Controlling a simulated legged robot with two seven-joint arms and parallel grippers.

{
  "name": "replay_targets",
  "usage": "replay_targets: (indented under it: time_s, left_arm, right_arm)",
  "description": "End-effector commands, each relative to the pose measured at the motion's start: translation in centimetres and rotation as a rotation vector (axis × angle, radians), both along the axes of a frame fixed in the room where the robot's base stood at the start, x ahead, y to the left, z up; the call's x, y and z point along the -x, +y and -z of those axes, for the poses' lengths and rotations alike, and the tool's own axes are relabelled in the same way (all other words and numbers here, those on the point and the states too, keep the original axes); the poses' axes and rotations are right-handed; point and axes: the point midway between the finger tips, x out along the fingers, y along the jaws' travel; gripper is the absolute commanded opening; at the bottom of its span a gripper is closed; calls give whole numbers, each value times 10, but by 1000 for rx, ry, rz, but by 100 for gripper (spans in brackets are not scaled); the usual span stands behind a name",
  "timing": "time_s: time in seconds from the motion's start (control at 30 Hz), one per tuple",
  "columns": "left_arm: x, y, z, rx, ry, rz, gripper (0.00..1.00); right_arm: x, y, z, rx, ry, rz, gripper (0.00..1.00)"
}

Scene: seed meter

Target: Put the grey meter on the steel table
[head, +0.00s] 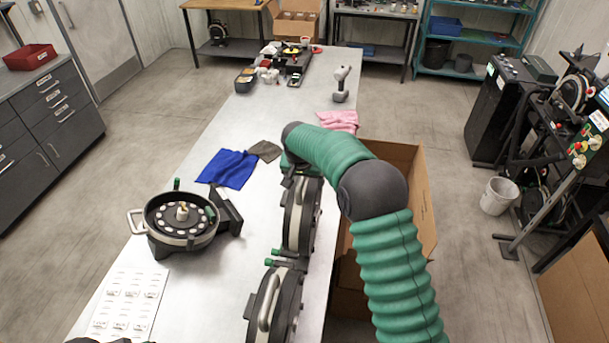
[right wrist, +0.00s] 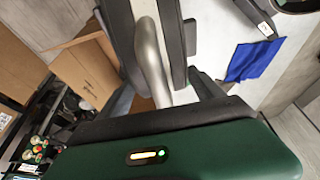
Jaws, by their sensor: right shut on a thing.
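My right gripper (head: 296,165) is at the far end of an upright dark and grey meter (head: 302,222), by the table's right edge. It is shut on that meter's silver handle, which fills the right wrist view (right wrist: 150,55). I cannot tell whether this meter touches the steel table (head: 215,290) or hangs just above it. A second upright meter (head: 275,312) stands nearer, close behind it. A third meter (head: 180,220) lies flat on the left of the table, its round face with pale discs up.
A large open cardboard box (head: 424,205) stands right of the table, partly behind my arm. A blue cloth (head: 228,168), a pink cloth (head: 338,121), a white label sheet (head: 128,302) and a handheld tool (head: 341,84) lie on the table. Bare table shows between the flat and upright meters.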

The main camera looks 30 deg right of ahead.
Motion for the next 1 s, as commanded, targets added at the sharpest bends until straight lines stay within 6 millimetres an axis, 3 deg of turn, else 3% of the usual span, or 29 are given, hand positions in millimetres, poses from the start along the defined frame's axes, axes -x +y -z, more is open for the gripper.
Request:
replay_targets:
  time_s: [0.03,0.07,0.2,0.5,0.63,1.0]
  left_arm:
    - [0,0,0,0,0,0,36]
    - [0,0,1,0,0,0,36]
    - [0,0,1,0,0,0,36]
    - [0,0,1,0,0,0,36]
    - [0,0,7,0,0,0,36]
    - [0,0,32,0,0,0,36]
  right_arm:
    - [-2,0,-4,1,-9,-1,3]
    - [1,1,2,-1,3,0,78]
    - [1,0,2,-1,3,-1,96]
    - [-1,0,2,-1,4,-1,98]
    - [1,3,-7,1,2,-2,98]
    - [26,22,-91,0,-1,-1,98]
